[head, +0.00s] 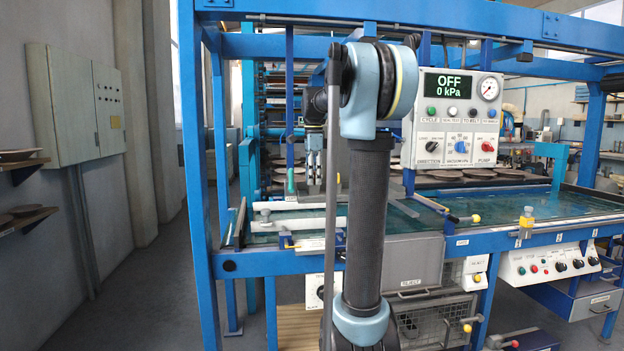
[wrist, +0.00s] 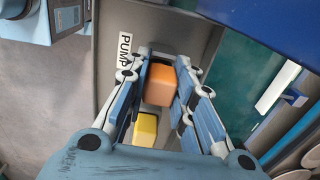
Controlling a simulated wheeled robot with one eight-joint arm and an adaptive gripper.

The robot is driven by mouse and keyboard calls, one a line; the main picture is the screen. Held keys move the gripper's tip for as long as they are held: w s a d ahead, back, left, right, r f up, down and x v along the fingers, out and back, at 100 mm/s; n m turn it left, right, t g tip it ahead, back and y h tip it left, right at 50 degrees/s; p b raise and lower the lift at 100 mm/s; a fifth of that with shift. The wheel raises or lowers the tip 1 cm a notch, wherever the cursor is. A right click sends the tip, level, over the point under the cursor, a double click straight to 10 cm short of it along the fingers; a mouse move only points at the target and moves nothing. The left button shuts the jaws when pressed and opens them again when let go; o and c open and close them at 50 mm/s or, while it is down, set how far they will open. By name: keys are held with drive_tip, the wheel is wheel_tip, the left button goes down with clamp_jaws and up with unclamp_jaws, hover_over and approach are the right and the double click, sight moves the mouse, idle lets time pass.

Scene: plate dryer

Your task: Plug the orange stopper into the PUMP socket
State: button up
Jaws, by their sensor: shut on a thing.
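In the wrist view, the orange stopper (wrist: 160,84) is a rounded block between the fingers of my gripper (wrist: 166,88). My gripper is shut on it. A white PUMP label (wrist: 124,50) is on the grey panel (wrist: 110,22) just left of the stopper. The PUMP socket itself cannot be made out, and I cannot tell whether the stopper is in it or above it. In the head view, my gripper (head: 313,168) points down over the left end of the machine's bed; the stopper is not discernible there.
A yellow block (wrist: 146,128) sits close to the left finger in the wrist view. A control box (head: 456,125) reading OFF and 0 kPa hangs right of my arm. A white rail (head: 300,224) lies in front of my gripper. Blue frame posts (head: 201,180) stand left.

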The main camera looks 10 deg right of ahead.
drive_tip(key=shift+s+f, duration=0.15)
drive_tip(key=shift+f, duration=0.1)
idle(0.3)
drive_tip(key=o, duration=1)
drive_tip(key=shift+o, duration=0.2)
drive_tip(key=shift+r, duration=0.1)
wheel_tip(320, 180, up, 12)
drive_tip(key=shift+f, duration=0.15)
drive_tip(key=s+f+n+t, duration=0.1)
drive_tip(key=s+f+n, duration=0.8)
drive_tip(key=s+f, duration=0.8)
drive_tip(key=s+f+n+t, duration=0.1)
drive_tip(key=s+f+n, duration=0.8)
drive_tip(key=s+f, duration=0.8)
wheel_tip(320, 180, down, 8)
drive_tip(key=shift+s+r, duration=0.2)
drive_tip(key=shift+s, duration=0.1)
